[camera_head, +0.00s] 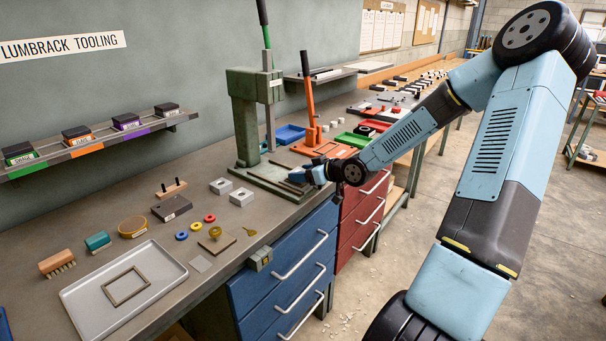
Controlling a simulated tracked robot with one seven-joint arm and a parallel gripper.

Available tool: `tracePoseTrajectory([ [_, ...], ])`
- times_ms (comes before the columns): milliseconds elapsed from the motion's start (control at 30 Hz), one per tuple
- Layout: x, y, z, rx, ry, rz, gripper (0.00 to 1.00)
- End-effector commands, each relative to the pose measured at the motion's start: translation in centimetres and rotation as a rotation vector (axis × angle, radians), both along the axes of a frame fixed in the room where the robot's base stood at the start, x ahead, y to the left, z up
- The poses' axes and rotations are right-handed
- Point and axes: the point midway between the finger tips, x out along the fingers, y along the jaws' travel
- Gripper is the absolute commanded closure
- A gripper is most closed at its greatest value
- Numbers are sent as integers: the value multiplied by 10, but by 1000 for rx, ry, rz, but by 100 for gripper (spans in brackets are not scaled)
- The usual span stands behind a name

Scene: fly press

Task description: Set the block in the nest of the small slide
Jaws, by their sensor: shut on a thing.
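My gripper (296,178) is at the end of the blue arm, low over the base of the green fly press (247,130). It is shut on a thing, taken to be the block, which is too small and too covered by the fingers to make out. The small slide (268,182) seems to be the low, dark railed part on the press base, just left of my gripper. Its nest cannot be made out. I cannot tell whether the held thing touches the slide.
Two pale blocks with holes (241,197) stand left of the press. A grey tray (170,268) with a frame lies at the front left. An orange lever press (310,105) stands behind my gripper. Blue drawers (285,265) are below the bench edge.

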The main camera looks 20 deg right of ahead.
Motion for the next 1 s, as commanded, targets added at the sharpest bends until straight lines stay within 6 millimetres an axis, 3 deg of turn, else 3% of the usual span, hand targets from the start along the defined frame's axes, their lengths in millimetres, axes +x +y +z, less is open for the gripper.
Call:
tracePoseTrajectory([
  [133, -5, 0, -8, -2, 21, 1, 76],
  [167, -5, 0, -8, -1, 22, 0, 37],
  [433, -5, -1, -8, 0, 22, 0, 11],
  [767, -7, -2, -8, 0, 22, 0, 9],
  [1000, -19, -13, -1, 0, 19, -5, 9],
])
